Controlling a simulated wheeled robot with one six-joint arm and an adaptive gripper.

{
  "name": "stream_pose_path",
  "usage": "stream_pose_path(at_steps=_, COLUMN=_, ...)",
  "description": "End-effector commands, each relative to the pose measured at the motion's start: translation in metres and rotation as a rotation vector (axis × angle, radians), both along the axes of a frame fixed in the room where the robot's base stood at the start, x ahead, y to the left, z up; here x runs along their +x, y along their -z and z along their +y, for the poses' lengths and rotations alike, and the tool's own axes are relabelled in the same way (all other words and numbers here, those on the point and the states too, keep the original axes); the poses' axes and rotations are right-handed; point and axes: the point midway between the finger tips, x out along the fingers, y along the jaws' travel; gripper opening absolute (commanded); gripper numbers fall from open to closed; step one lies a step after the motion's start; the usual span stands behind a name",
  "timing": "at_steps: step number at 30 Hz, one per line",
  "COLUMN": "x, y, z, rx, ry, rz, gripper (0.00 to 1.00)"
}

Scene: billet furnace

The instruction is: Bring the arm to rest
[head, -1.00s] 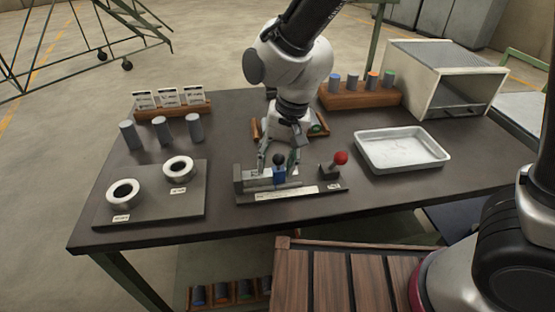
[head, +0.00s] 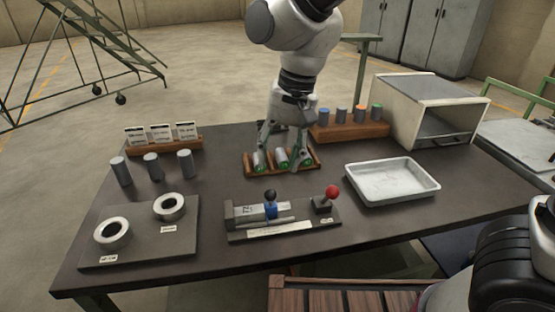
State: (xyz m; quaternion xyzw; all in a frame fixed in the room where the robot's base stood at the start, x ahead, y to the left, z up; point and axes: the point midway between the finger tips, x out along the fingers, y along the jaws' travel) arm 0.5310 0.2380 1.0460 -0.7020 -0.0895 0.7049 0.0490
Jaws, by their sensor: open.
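My arm reaches down from the top of the picture. In front of my gripper stands the fixture (head: 285,230) with a blue slider, a black knob and a red-balled lever (head: 331,193), apart from the fingers.
A metal tray (head: 392,183) lies right, before the box furnace (head: 432,108). A wooden rack (head: 348,131) holds several coloured-end cylinders. Three grey cylinders (head: 152,166), a card holder (head: 163,148) and a plate with two rings (head: 130,262) stand left.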

Motion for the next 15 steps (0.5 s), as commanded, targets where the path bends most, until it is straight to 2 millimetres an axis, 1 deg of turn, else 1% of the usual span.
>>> stream_pose_path(at_steps=6, x=0.0, y=0.0, z=0.0, rx=0.0, ry=-0.015, rz=-0.003, gripper=0.47)
stream_pose_path(at_steps=8, x=-0.001, y=0.001, z=-0.001, rx=-0.003, ry=-0.052, rz=-0.007, gripper=0.47)
stream_pose_path(at_steps=10, x=-0.002, y=0.002, z=-0.004, rx=-0.015, ry=-0.128, rz=-0.016, gripper=0.47)
stream_pose_path(at_steps=11, x=-0.004, y=0.005, z=-0.009, rx=-0.029, ry=-0.175, rz=-0.016, gripper=0.47)
stream_pose_path(at_steps=12, x=-0.009, y=0.011, z=-0.018, rx=-0.054, ry=-0.243, rz=-0.014, gripper=0.47)
stream_pose_path(at_steps=13, x=-0.013, y=0.012, z=-0.026, rx=-0.068, ry=-0.298, rz=-0.015, gripper=0.47)
stream_pose_path(at_steps=14, x=-0.017, y=0.011, z=-0.038, rx=-0.078, ry=-0.356, rz=-0.021, gripper=0.47)
stream_pose_path(at_steps=15, x=-0.017, y=0.006, z=-0.058, rx=-0.087, ry=-0.405, rz=-0.034, gripper=0.47)
